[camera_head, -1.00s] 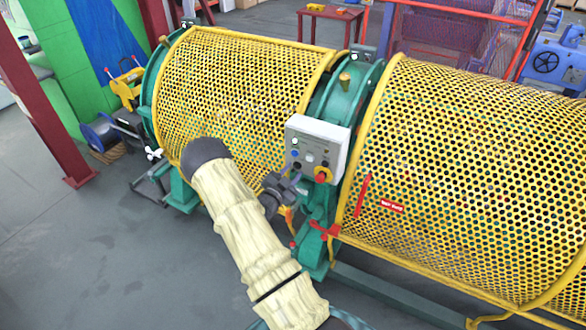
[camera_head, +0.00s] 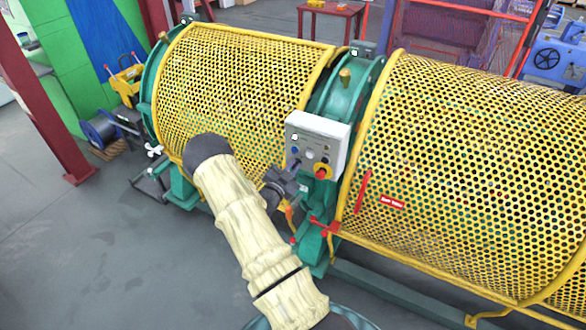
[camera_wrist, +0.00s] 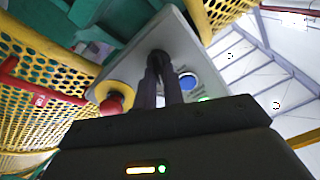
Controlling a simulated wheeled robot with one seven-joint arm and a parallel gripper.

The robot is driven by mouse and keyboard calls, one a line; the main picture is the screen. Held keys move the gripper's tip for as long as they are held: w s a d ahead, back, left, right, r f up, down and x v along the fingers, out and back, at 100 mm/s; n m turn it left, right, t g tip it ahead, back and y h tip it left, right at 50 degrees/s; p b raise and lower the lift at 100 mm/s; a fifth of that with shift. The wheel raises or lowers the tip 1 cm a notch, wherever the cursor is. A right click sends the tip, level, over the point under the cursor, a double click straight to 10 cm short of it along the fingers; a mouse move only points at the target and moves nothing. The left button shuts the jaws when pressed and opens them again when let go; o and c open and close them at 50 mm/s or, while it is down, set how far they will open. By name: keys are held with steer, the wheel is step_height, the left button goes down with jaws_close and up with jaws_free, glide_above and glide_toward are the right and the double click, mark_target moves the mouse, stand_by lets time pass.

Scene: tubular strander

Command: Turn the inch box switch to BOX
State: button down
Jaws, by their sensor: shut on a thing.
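The inch box (camera_head: 331,145) is a light grey control box on the green machine stand. It has small buttons, a red mushroom button (camera_head: 321,172) on yellow and a black switch knob (camera_wrist: 158,56). My gripper (camera_head: 296,166) reaches the lower left of the box face. In the wrist view, the two dark fingers (camera_wrist: 160,72) are close together and shut on the black switch knob, which they largely cover. The knob's angle and its labels are too small or hidden to read.
A blue button (camera_wrist: 188,82) and a green light (camera_wrist: 205,99) are close beside the fingers in the wrist view. Yellow mesh guards (camera_head: 235,90) flank the box on both sides. Open grey floor (camera_head: 120,260) lies at the lower left.

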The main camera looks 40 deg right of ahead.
steer(key=shift+f, duration=0.1)
steer(key=n+b, duration=0.4)
steer(key=n, duration=0.1)
steer(key=shift+w+a+n, duration=0.1)
steer(key=shift+w+n, duration=0.1)
steer(key=shift+n, duration=0.1)
steer(key=n+b, duration=0.2)
steer(key=n, duration=0.4)
steer(key=shift+w+a, duration=0.1)
steer(key=shift+w, duration=0.05)
steer(key=c, duration=1.5)
jaws_free()
steer(key=b+v, duration=0.3)
steer(key=v, duration=1.4)
steer(key=shift+a, duration=0.2)
